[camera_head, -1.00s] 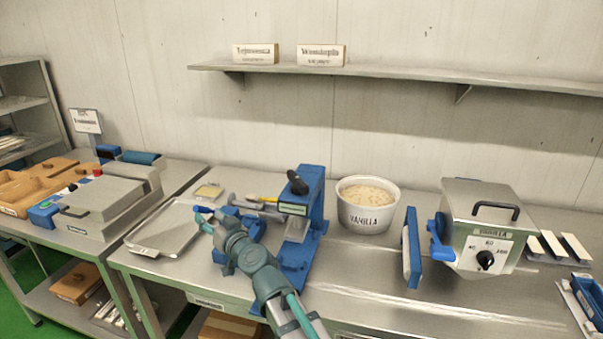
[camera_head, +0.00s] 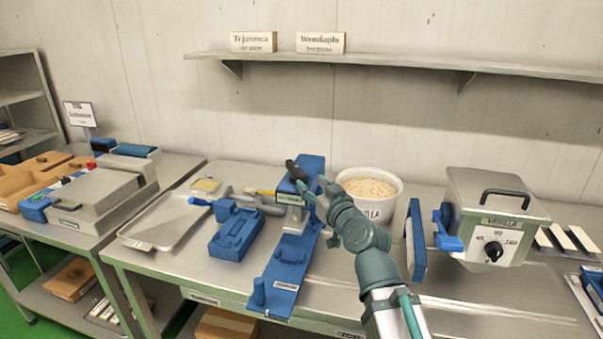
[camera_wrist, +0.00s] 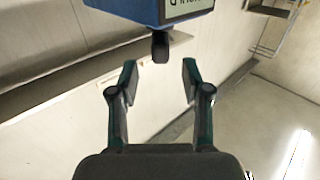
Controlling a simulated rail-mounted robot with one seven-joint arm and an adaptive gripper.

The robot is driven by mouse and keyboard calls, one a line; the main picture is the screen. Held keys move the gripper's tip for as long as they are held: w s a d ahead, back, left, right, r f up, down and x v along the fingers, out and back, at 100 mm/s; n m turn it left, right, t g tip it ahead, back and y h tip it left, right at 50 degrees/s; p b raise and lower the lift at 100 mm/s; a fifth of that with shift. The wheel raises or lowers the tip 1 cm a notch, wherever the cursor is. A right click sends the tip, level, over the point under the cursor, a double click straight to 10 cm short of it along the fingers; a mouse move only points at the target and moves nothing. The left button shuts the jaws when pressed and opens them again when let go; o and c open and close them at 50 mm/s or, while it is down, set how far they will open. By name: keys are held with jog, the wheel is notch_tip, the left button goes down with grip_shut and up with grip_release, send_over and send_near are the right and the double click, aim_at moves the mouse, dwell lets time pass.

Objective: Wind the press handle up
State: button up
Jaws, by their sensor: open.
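The blue press (camera_head: 306,215) stands on the steel table, and its black handle (camera_head: 296,171) sticks out at the top. In the wrist view the press head (camera_wrist: 140,10) is at the top edge, with the dark end of the handle (camera_wrist: 160,47) below it. My gripper (camera_head: 316,190) is beside the press head, just right of the handle. In the wrist view my gripper (camera_wrist: 160,75) is open and empty, its fingers to either side of the handle's line. The handle end lies just beyond the fingertips; I cannot tell whether they touch.
A white vanilla tub (camera_head: 385,185) stands close behind my arm. A blue clamp-like device (camera_head: 236,232) and a metal tray (camera_head: 165,225) are left of the press. A wall shelf (camera_head: 400,68) runs above.

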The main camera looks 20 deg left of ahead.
aim_at(298, 168)
jog(key=p+x, duration=0.1)
jog(key=x, duration=0.8)
jog(key=shift+p, duration=0.4)
jog(key=shift+s+d, duration=0.1)
grip_shut()
